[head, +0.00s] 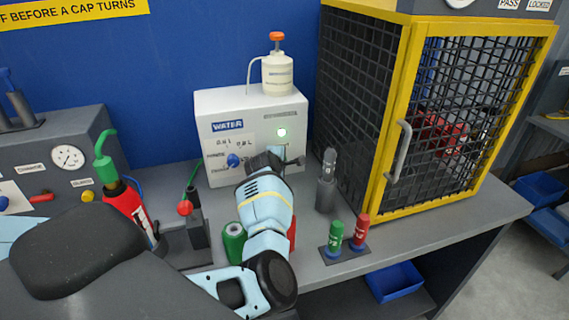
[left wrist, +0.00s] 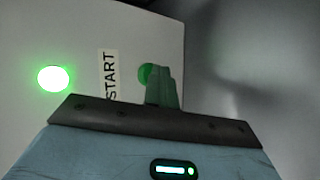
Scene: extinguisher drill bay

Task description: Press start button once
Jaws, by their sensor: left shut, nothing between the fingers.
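The white WATER box (head: 220,105) stands on the bench against the blue wall. Its round lamp (head: 282,132) is lit green, and it also shows in the left wrist view (left wrist: 53,78). The START label (left wrist: 110,75) sits between the lamp and the green start button (left wrist: 146,73). My left gripper (head: 277,151) is shut and empty, at the box's front face. In the left wrist view its fingertips (left wrist: 163,76) overlap the right part of the button. I cannot tell whether they touch it. In the head view my gripper hides the button.
A yellow-framed mesh cage (head: 405,120) stands right of the box. A grey canister (head: 326,190) and green (head: 334,238) and red (head: 361,230) caps stand on the bench. A red extinguisher (head: 128,208) is at left. A blue knob (head: 233,160) is on the box.

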